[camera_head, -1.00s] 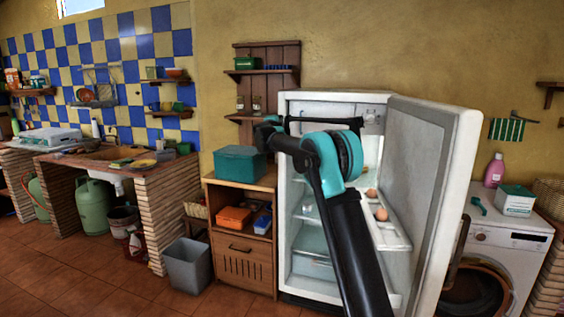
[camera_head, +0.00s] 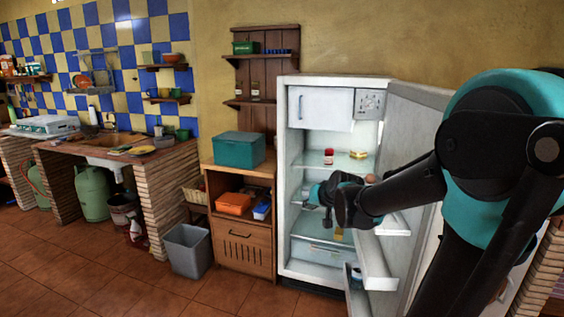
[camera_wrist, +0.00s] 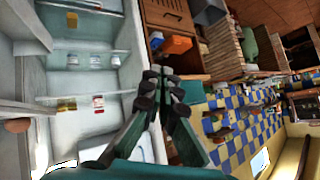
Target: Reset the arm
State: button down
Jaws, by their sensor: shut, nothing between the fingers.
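My gripper (camera_wrist: 158,78) shows in the wrist view with its two fingers together and nothing between them. In the head view my gripper (camera_head: 318,195) is at the end of my folded arm, in front of the open fridge (camera_head: 284,180). My arm covers part of the fridge's inside and most of its door. The fridge also shows on the left in the wrist view (camera_wrist: 80,142).
A red-lidded jar (camera_head: 328,157) and a yellow tin (camera_head: 358,155) stand on a fridge shelf. A wooden cabinet (camera_head: 243,250) with a teal box (camera_head: 239,149) stands left of the fridge. A grey bin (camera_head: 187,250) stands on the floor. The tiled floor in front is clear.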

jog(key=s+d+f+g+h, duration=0.1)
jog(key=s+d+f, duration=0.2)
jog(key=s+f, duration=0.2)
jog(key=s+d+f+g+h, duration=0.1)
jog(key=s+d+f, duration=0.3)
jog(key=s, duration=0.7)
jog(key=s+d+f+g+h, duration=0.2)
jog(key=s+d+f+g, duration=0.1)
jog(key=s+f, duration=0.3)
jog(key=s, duration=0.2)
jog(key=shift+s+d+f+n, duration=0.15)
jog(key=shift+s+f+n, duration=0.2)
jog(key=shift+n, duration=0.05)
jog(key=c, duration=2.2)
grip_release()
